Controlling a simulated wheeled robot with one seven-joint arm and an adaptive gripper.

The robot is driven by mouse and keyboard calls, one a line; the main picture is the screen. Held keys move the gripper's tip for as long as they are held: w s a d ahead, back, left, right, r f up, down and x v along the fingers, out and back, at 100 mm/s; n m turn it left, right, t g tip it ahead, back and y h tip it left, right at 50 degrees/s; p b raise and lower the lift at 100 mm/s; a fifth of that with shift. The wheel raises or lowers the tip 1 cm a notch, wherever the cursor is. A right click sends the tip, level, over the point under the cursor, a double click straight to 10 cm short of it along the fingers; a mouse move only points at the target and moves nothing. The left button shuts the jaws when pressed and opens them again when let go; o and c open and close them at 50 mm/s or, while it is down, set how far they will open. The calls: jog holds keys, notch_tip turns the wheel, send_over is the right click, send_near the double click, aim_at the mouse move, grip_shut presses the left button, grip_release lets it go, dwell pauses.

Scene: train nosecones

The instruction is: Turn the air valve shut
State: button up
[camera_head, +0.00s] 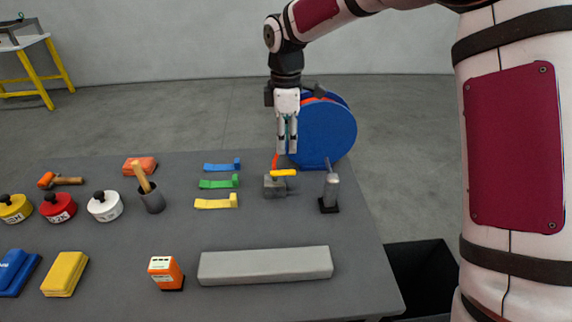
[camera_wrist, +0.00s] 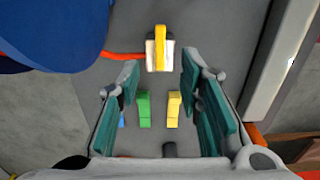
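The air valve is a small grey block (camera_head: 273,187) on the table with a yellow handle (camera_head: 284,172) on top. In the wrist view the handle (camera_wrist: 160,45) lies across the block, crosswise to the red hose (camera_wrist: 120,55) that meets it from the left. My gripper (camera_head: 287,150) points down above and just behind the valve in the head view, apart from it. In the wrist view my gripper (camera_wrist: 160,65) has its fingers spread with nothing between them, and the valve shows beyond the gap.
A blue hose reel (camera_head: 325,132) stands close behind the valve. A silver tool on a black base (camera_head: 330,190) is right of it. Blue, green (camera_head: 218,184) and yellow pieces lie left. A long grey bar (camera_head: 265,265) lies in front. A dark bin (camera_head: 420,275) is beside the table.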

aim_at(286, 171)
notch_tip(286, 171, down, 9)
jog(key=shift+f+p, duration=0.1)
jog(key=shift+p, duration=0.3)
grip_shut()
